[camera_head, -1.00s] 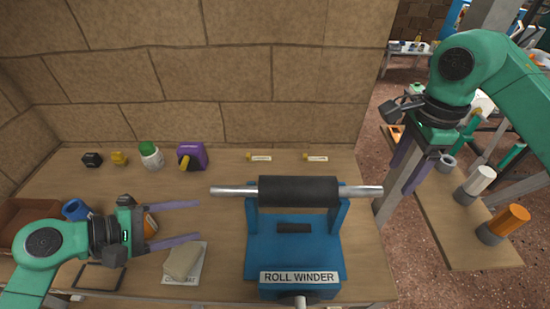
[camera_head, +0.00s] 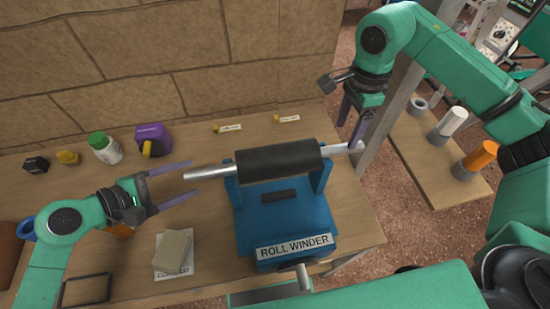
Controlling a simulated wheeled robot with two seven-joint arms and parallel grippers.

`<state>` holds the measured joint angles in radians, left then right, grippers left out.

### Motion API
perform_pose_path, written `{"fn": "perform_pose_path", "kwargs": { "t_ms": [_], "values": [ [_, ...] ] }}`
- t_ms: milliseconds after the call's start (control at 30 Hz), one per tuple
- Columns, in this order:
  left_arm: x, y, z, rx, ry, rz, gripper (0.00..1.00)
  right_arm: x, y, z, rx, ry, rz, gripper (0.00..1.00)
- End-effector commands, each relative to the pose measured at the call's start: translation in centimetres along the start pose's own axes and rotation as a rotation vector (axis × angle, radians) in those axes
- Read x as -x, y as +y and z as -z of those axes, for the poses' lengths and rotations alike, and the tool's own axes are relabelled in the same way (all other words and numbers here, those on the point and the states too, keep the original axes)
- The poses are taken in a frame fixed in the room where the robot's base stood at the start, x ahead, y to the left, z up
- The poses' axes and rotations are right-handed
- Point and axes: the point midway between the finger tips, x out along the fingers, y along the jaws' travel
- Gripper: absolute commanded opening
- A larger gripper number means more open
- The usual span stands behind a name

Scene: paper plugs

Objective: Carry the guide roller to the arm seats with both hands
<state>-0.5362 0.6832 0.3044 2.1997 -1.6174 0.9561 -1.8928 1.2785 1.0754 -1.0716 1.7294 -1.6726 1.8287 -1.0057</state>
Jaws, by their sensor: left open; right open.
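The guide roller (camera_head: 278,159), black with silver shaft ends, lies across the top of the blue roll winder stand (camera_head: 285,215). Its shaft crosses at the stand's two blue uprights, the left one (camera_head: 232,187) and the right one (camera_head: 321,172); I cannot tell whether it rests in the seats. My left gripper (camera_head: 194,177) is open, with its finger tips on either side of the left shaft end in the picture. My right gripper (camera_head: 349,134) is open and points down at the right shaft end; its finger tips overlap the end, and contact is unclear.
A purple box (camera_head: 154,138), a green-capped bottle (camera_head: 104,148) and small yellow and black items stand along the back left. A beige block (camera_head: 172,250) lies at the front left. A side table (camera_head: 425,165) with rollers stands to the right across a gap.

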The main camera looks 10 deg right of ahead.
Motion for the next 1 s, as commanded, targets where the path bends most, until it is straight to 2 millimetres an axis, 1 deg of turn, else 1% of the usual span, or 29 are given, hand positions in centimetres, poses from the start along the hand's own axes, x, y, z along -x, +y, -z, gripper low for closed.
{"fn": "perform_pose_path", "kwargs": {
  "t_ms": [33,200,333,400,500,733,767,800,867,900,933,1000],
  "values": [
    [-1.0,0.2,-0.1,-0.002,-0.002,-0.004,0.7,-1.1,0.1,0.0,0.0,0.0,-0.004,0.7],
    [-4.3,0.2,-0.1,0.0,-0.002,-0.004,0.7,-4.4,0.1,0.0,0.001,0.0,-0.004,0.7],
    [-6.3,0.1,0.0,0.002,-0.001,-0.004,0.7,-6.3,0.1,0.0,0.001,0.0,-0.002,0.7],
    [-7.0,0.1,0.0,0.001,-0.001,-0.002,0.7,-7.0,0.1,0.0,0.001,0.0,-0.001,0.7],
    [-7.4,0.0,-0.1,0.0,0.0,0.0,0.7,-7.4,0.0,0.0,0.001,-0.001,0.0,0.7],
    [-7.5,0.0,-0.1,0.0,0.0,0.0,0.7,-7.4,0.0,0.0,0.001,-0.001,0.0,0.7],
    [-7.4,0.0,-0.1,0.0,0.0,0.0,0.58,-7.4,0.0,0.0,0.001,-0.001,0.0,0.58],
    [-7.4,0.0,-0.1,0.0,0.0,0.0,0.43,-7.4,0.0,0.0,0.0,-0.001,0.0,0.43],
    [-7.4,0.0,-0.1,0.0,0.0,0.0,0.2,-7.4,0.0,0.0,0.001,-0.001,0.0,0.2],
    [-7.4,0.0,0.0,0.0,0.0,0.0,0.05,-7.4,0.0,0.0,0.001,-0.001,0.0,0.05],
    [-7.4,0.0,0.0,0.0,0.0,0.0,0.0,-7.4,0.0,0.0,0.001,-0.001,0.0,0.0],
    [-7.4,0.0,0.0,0.0,0.0,0.001,0.0,-7.4,0.0,0.0,0.001,-0.001,0.0,0.0]
  ]
}}
